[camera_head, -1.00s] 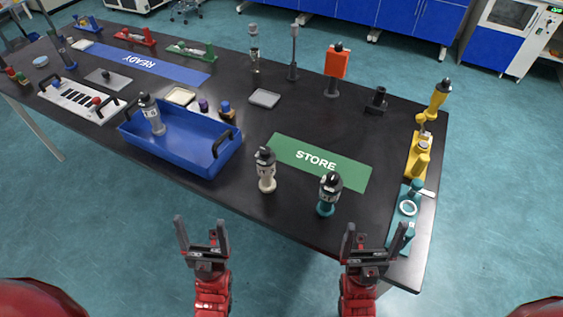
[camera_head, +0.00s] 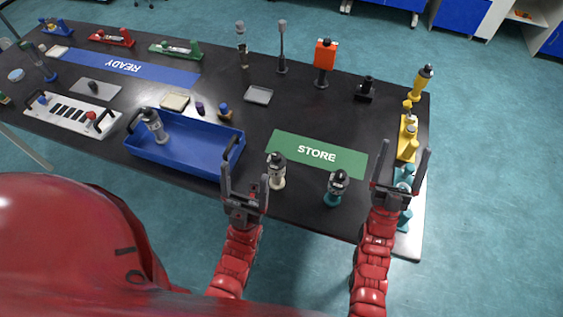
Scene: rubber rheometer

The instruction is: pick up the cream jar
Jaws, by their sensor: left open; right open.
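The cream jar (camera_head: 277,173), a pale upright jar with a dark top, stands on the black table at the lower left end of the green STORE mat (camera_head: 345,158). My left gripper (camera_head: 245,178) is open and empty, just left of the cream jar in the picture. Its right finger comes close to the jar; whether it touches cannot be told. My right gripper (camera_head: 403,163) is open and empty, in front of the table's right end, partly covering the teal things there.
A teal jar (camera_head: 335,190) stands right of the cream jar, between my grippers. A blue tray (camera_head: 185,160) with a grey jar (camera_head: 153,125) lies to the left, its handle near my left gripper. Yellow tools (camera_head: 408,135) stand at the right end.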

